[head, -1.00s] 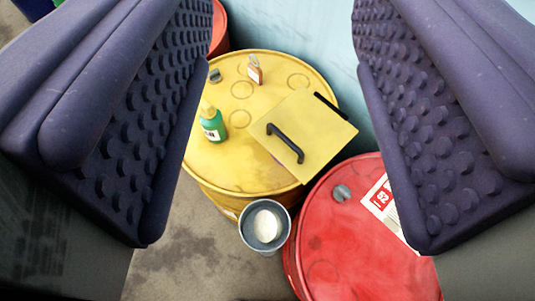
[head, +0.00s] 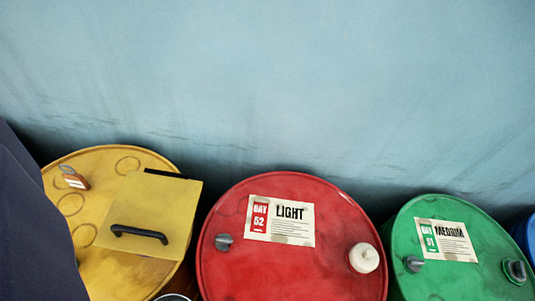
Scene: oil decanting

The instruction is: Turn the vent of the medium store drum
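The medium store drum (head: 455,275) is green, at the lower right of the head view, with a white label reading "MEDIUM" (head: 446,240). A small grey finned knob (head: 413,264), seemingly its vent, stands on the left of its lid. A darker round fitting (head: 514,271) sits near the lid's right rim. The drum's lower part is cut off by the frame. Only a dark purple part of my gripper (head: 30,230) shows, at the lower left edge, far from the green drum. Its fingertips and the gap between them are out of view.
A red drum labelled "LIGHT" (head: 290,275) stands left of the green one, with a grey knob (head: 223,242) and a white cap (head: 364,258). A yellow drum (head: 75,195) carries a handled plate (head: 165,205). A blue drum (head: 531,235) shows at right. A pale blue wall (head: 270,90) rises behind.

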